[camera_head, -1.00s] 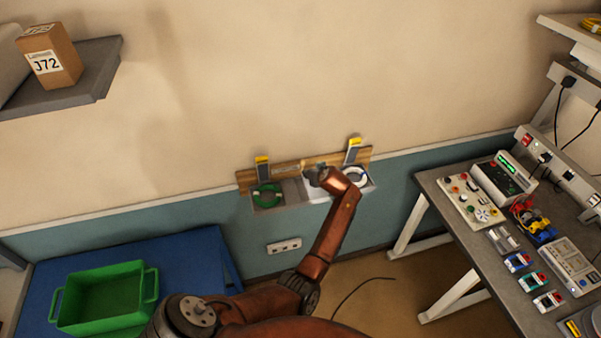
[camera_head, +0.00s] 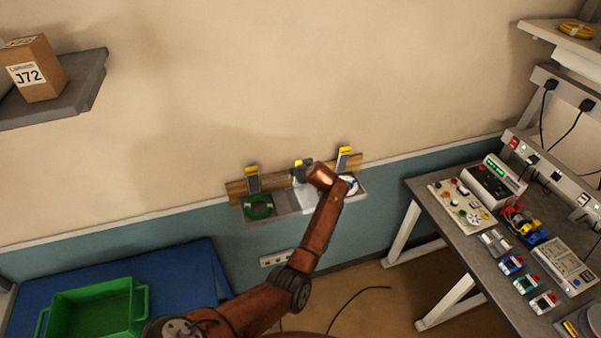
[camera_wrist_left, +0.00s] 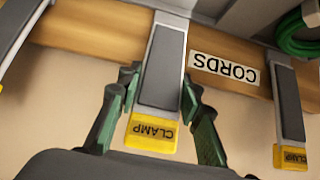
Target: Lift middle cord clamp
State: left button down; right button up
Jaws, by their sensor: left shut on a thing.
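The middle cord clamp has a grey lever (camera_wrist_left: 162,65) and a yellow tip marked CLAMP (camera_wrist_left: 151,134). In the head view its yellow tip (camera_head: 298,163) shows beside the end of my left arm. My left gripper (camera_wrist_left: 160,82) is shut on the middle clamp, a green-padded finger on each side of the lever. In the head view the left gripper (camera_head: 304,173) is partly hidden by its arm. The left clamp (camera_head: 252,179) and right clamp (camera_head: 343,159) stand up on the wooden board (camera_head: 236,190). My right gripper is out of view.
A CORDS label (camera_wrist_left: 224,70) is on the board. Below it, a green cord coil (camera_head: 258,207) and a pale coil (camera_head: 351,184) sit in grey holders. A bench with devices (camera_head: 446,248) stands right; a green crate (camera_head: 92,294) is lower left.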

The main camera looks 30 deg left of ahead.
pick_arm(q)
jog(key=shift+w+a+r, duration=0.1)
jog(key=shift+w+r, duration=0.1)
jog(key=shift+r, duration=0.2)
jog(key=c, duration=1.7)
grip_release()
jog(key=o, duration=0.4)
jog(key=shift+s+f, duration=0.1)
jog(key=shift+f, duration=0.2)
jog(key=v, duration=1.2)
